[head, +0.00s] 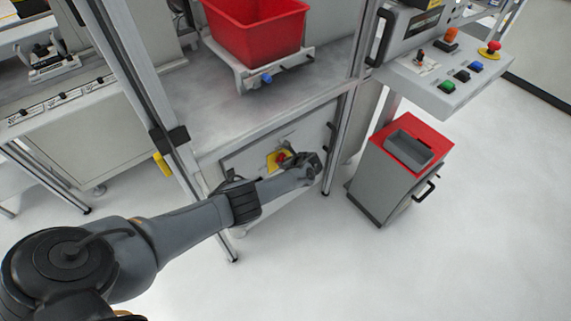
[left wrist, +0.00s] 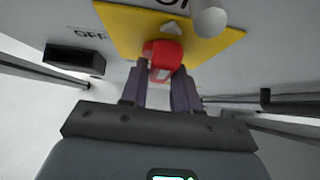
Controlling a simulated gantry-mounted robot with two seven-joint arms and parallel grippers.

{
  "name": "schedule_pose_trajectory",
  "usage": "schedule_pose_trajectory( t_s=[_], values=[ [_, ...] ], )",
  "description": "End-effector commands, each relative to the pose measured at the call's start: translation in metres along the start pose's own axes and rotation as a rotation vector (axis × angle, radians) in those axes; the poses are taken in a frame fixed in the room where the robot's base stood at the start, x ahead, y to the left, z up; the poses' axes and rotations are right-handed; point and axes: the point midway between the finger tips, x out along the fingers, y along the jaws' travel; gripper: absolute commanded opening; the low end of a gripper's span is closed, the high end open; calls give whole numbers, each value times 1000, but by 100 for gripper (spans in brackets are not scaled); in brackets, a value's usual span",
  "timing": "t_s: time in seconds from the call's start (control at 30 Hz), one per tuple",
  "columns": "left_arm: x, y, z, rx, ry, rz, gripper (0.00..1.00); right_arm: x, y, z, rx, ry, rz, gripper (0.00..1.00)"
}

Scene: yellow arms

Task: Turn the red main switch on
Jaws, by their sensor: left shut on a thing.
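The red main switch (left wrist: 163,56) is a red knob on a yellow plate (left wrist: 120,22) fixed to a grey panel. In the head view the red switch (head: 282,157) shows low on the panel of the workstation, partly covered by my wrist. My left gripper (left wrist: 162,76) has its two fingers on either side of the red knob and is shut on it. In the head view my left gripper (head: 287,165) is largely hidden behind my own wrist. "OFF" is printed left of the yellow plate, and part of another label shows above it. My right gripper is in neither view.
A grey rounded part (left wrist: 209,18) stands out close to the knob's upper right. A red crate (head: 256,32) sits on the shelf above the panel. A grey bin with a red top (head: 436,142) stands to the right. The floor in front is clear.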

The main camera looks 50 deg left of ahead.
Motion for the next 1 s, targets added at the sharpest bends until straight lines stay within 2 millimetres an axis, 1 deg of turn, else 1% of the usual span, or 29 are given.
schedule_pose_trajectory(
  t_s=[0.03,0.27,0.3,0.4,0.77,0.87,1.0],
  values=[
    [2,1,-2,5,2,0,0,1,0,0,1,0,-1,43],
    [2,2,-3,6,2,0,0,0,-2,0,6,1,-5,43],
    [2,2,-3,6,2,0,36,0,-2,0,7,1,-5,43],
    [2,2,-3,5,2,0,51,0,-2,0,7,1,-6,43],
    [-2,0,-1,2,1,-1,51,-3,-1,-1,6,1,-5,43],
    [-10,0,1,2,1,-1,51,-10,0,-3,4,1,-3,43],
    [-27,0,2,3,2,-2,51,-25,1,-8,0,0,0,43]
  ],
)
